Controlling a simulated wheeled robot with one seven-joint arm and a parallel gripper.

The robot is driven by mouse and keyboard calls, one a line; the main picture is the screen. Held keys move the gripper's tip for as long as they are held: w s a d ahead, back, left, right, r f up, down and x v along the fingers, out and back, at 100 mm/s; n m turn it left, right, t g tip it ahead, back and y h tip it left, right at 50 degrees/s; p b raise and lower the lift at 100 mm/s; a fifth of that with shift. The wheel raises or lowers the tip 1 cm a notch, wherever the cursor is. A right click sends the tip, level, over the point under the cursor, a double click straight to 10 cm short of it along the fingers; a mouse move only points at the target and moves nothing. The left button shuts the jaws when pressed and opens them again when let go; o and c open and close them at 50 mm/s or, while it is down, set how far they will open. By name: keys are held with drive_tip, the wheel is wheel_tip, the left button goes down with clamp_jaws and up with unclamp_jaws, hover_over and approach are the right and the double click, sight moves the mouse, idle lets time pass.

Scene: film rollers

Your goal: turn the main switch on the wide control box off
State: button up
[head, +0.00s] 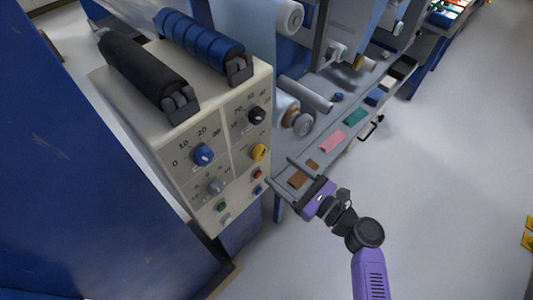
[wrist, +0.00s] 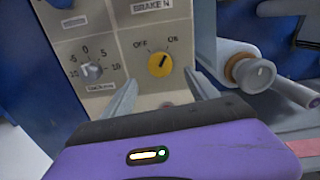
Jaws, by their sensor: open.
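The wide control box (head: 215,150) is beige and stands at the left of the head view, its sloped front panel carrying several knobs and buttons. A yellow rotary switch (head: 259,152) sits on the right half of the panel. In the wrist view this yellow switch (wrist: 160,65) lies between OFF and ON labels, its dark pointer mark tilted up and right toward ON. My gripper (head: 279,169) is open and empty, just right of the panel in the head view. In the wrist view its fingers (wrist: 161,80) spread either side below the switch, apparently not touching it.
A blue knob (head: 203,155), a grey knob (head: 215,187) and a black knob (head: 257,115) are close by on the panel. Rollers (head: 297,120) stand right of the box. Open floor lies at right.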

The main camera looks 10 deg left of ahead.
sight(262, 156)
drive_tip(key=shift+x, duration=3.9)
drive_tip(key=c, duration=1.4)
